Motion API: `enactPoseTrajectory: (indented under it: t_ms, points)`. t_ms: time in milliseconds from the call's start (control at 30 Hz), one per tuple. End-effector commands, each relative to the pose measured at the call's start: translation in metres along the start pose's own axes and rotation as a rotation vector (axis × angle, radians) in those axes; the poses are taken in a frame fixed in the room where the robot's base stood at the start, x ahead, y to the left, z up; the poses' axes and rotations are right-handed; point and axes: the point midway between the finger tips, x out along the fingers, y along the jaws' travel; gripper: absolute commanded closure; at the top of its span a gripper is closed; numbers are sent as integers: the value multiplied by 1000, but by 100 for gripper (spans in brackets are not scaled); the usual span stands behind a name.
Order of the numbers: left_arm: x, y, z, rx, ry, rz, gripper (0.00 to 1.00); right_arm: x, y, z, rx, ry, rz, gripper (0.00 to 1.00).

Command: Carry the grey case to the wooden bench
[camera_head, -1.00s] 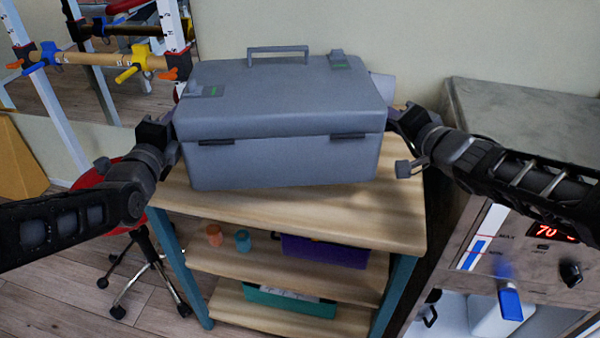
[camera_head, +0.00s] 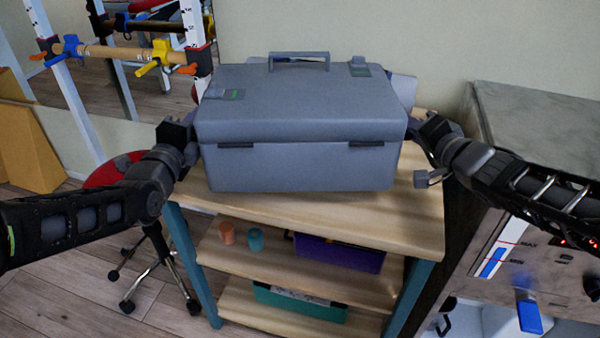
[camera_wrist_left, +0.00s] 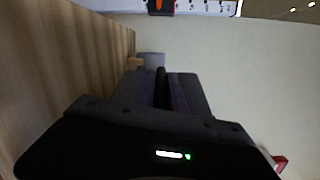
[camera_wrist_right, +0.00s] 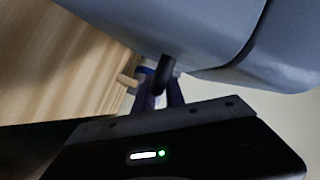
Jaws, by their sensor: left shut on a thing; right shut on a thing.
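The grey case (camera_head: 300,160) is closed and level, its top handle folded towards the back, in the middle of the head view. It is over the wooden top of a teal-legged shelf unit (camera_head: 400,215); I cannot tell whether it touches the top. My left gripper (camera_head: 190,148) is shut at the case's left side and my right gripper (camera_head: 416,132) at its right side. Their fingertips are hidden in the head view. The case (camera_wrist_right: 215,35) also shows above my right gripper in the right wrist view. No other wooden bench is clearly seen.
A steel cabinet (camera_head: 540,125) with a control panel stands close on the right. A red stool (camera_head: 112,172) is at the left. Lower shelves hold two cups (camera_head: 255,239), a purple bin (camera_head: 340,255) and a green bin (camera_head: 290,302). A wall is behind.

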Motion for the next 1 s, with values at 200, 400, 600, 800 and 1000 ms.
enactPoseTrajectory:
  t_ms: [200, 400, 600, 800, 1000]
  points:
    - [0, -1, -2, 2, 2, -7, 100, 1, -2, 2, -3, -1, -9, 100]
    - [1, 6, -3, 2, 2, -7, 100, 2, 4, 6, -3, -2, -9, 100]
    - [1, 19, -6, 2, 2, -6, 100, 5, 14, 12, -3, -2, -9, 100]
    - [2, 32, -9, 2, 2, -7, 100, 8, 26, 20, -3, -2, -9, 100]
    - [2, 45, -12, 2, 3, -7, 100, 11, 37, 27, -3, -2, -9, 100]
